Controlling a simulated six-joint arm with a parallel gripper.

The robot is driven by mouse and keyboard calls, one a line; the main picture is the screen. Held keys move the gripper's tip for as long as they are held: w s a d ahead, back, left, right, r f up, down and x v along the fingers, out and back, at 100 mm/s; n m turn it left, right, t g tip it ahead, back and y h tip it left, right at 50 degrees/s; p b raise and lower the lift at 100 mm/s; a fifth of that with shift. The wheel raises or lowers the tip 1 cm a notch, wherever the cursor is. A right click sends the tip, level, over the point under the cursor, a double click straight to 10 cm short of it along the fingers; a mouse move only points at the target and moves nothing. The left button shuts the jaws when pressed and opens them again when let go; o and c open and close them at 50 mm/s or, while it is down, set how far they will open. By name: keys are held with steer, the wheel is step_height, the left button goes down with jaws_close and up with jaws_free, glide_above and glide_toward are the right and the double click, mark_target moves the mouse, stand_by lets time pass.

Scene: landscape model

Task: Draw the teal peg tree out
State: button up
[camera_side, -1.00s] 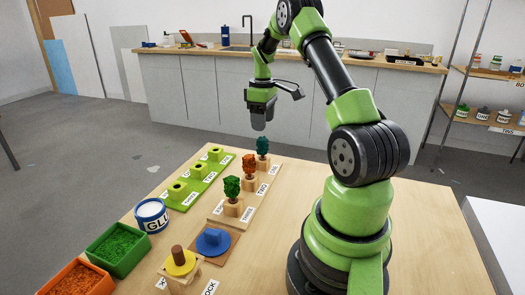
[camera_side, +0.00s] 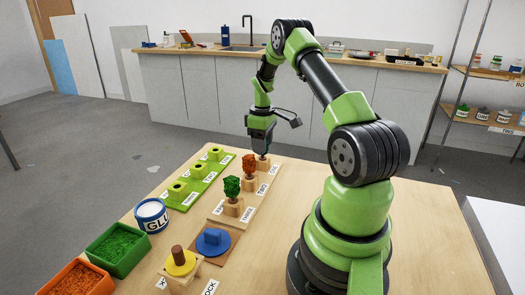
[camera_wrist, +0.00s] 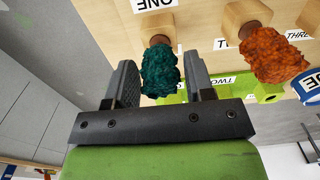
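The teal peg tree (camera_wrist: 160,72) stands in its wooden block (camera_wrist: 153,25) beside the label ONE, as the wrist view shows. My gripper (camera_wrist: 161,62) is open, with one finger on each side of the teal foliage. A gap shows at the right finger; I cannot tell whether the left finger touches. In the side view my gripper (camera_side: 262,150) is over the far end of the tree row and hides the teal tree, leaving its block (camera_side: 262,164) in sight.
An orange tree (camera_side: 249,162) and a green tree (camera_side: 231,185) stand in blocks on the same board (camera_side: 217,213). A green board (camera_side: 179,203) with empty sockets lies to the left. A glue tub (camera_side: 151,214), green tray (camera_side: 118,250) and blue piece (camera_side: 213,240) are nearer the camera.

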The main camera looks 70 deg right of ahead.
steer(key=c, duration=0.7)
steer(key=shift+r, duration=0.7)
steer(key=shift+r, duration=1.9)
